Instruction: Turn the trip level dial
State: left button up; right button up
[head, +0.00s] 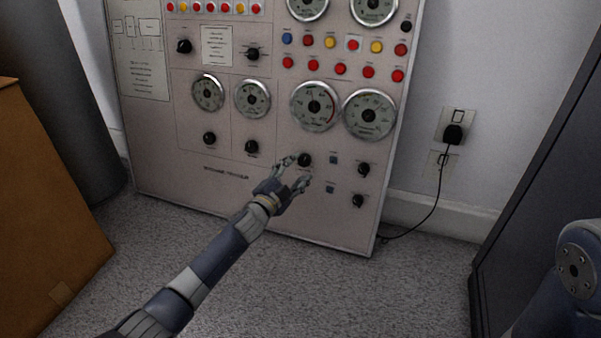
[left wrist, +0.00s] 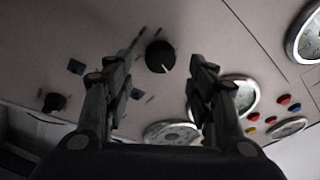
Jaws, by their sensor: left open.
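A control panel (head: 235,185) stands against the wall, with several black dials and gauges. The labels are too small to read, so I cannot tell which dial is marked trip level. My left gripper (head: 298,171) is open and empty, close to a black round dial (head: 305,160) in the panel's lower middle. In the left wrist view, this dial (left wrist: 159,58) with a white pointer mark lies between the two open fingers (left wrist: 158,72), a little beyond their tips. I see no contact. My right gripper is out of view.
Two more black dials (head: 363,169) and (head: 358,201) sit right of it, with small square switches (head: 330,189) between. Gauges (head: 315,106) are above. A brown box (head: 50,200) stands left, a dark cabinet (head: 530,180) right. A cable (head: 437,190) runs from the wall socket.

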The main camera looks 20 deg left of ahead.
aim_at(304, 162)
pick_arm(q)
jog(key=shift+w+d+b, duration=0.15)
jog(key=shift+w+b, duration=0.2)
jog(key=shift+w, duration=0.45)
jog(key=shift+w+d+b, duration=0.15)
jog(key=shift+w+b, duration=0.15)
jog(key=shift+w, duration=0.45)
jog(key=c, duration=1.1)
